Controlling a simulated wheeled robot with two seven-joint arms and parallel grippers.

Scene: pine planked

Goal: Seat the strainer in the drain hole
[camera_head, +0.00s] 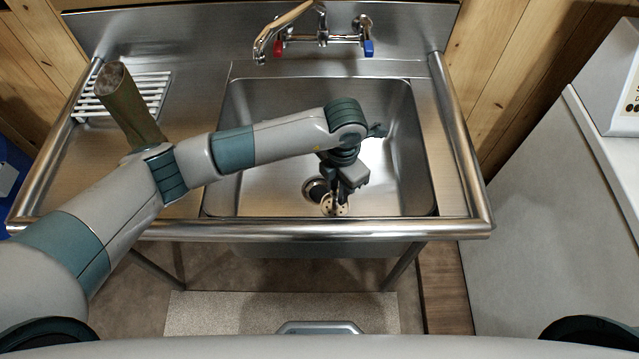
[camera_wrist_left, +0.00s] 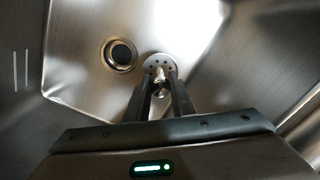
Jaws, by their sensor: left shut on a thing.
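The strainer (camera_head: 335,208) is a pale metal disc with small holes and a knob. It also shows in the left wrist view (camera_wrist_left: 160,66), with its knob between the fingers. My left gripper (camera_head: 336,199) is shut on the strainer inside the sink, and its fingers show in the wrist view (camera_wrist_left: 160,92). The drain hole (camera_head: 315,190) is a dark round opening with a metal ring in the sink floor. In the wrist view the drain hole (camera_wrist_left: 120,54) lies to the left of the strainer, apart from it and uncovered. My right gripper is not in view.
The steel sink (camera_head: 262,105) has raised walls and a rounded front rail (camera_head: 280,229). A faucet (camera_head: 285,28) hangs over its back edge. A tall cylinder (camera_head: 128,105) and a white rack (camera_head: 155,90) stand on the left drainboard. A white counter (camera_head: 555,190) is at right.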

